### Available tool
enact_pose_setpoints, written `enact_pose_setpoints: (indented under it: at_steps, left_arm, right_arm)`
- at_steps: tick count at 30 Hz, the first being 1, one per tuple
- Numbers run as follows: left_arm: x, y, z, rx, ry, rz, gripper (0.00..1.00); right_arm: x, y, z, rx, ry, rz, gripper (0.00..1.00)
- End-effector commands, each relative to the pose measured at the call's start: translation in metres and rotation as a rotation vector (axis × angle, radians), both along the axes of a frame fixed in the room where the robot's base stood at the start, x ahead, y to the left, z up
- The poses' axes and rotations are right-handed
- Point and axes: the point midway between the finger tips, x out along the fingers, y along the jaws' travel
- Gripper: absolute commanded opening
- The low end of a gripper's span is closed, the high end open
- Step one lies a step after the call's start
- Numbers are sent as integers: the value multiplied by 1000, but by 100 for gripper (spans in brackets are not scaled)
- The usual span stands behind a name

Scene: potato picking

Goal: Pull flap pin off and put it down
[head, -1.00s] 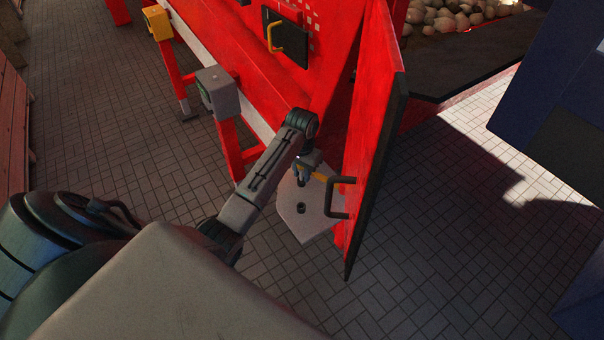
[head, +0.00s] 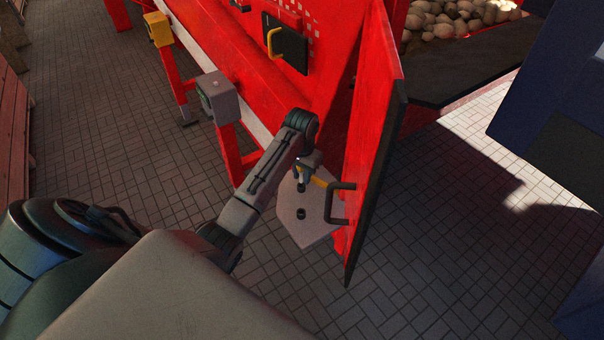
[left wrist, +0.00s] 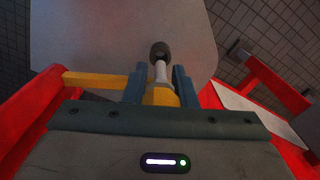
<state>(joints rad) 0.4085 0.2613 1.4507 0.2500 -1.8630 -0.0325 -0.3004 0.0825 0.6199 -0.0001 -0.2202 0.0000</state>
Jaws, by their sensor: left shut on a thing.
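My left gripper (head: 303,176) is above a pale grey plate (head: 296,232) beside the open red flap (head: 370,140). In the left wrist view its two dark fingers (left wrist: 160,90) are shut on the flap pin (left wrist: 161,72), with yellow between them and a pale shaft pointing away. A dark round end or socket (left wrist: 159,50) lies at the shaft's far end; I cannot tell whether they touch. In the head view a yellow bar (head: 319,182) runs from the gripper towards the flap's black handle (head: 340,203). A dark socket (head: 300,213) sits on the plate. My right gripper is out of view.
A red machine (head: 235,70) stands behind, with a grey box (head: 217,96) and a yellow box (head: 158,28) on posts. Potatoes (head: 450,20) lie at the upper right. Dark blue bodies stand at the right edge. The paved floor (head: 430,230) right of the flap is clear.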

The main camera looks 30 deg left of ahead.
Motion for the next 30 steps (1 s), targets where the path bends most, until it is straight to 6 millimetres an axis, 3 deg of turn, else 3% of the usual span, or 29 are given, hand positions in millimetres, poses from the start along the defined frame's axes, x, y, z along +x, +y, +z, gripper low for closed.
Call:
enact_pose_setpoints:
  at_steps: [7,18,30]
  left_arm:
    - [0,0,4,0,-1,0,3]
    - [0,0,29,0,-1,0,3]
    - [0,0,33,0,-1,0,3]
  right_arm:
    - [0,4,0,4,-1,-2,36]
    - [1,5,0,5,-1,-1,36]
    - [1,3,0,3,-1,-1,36]
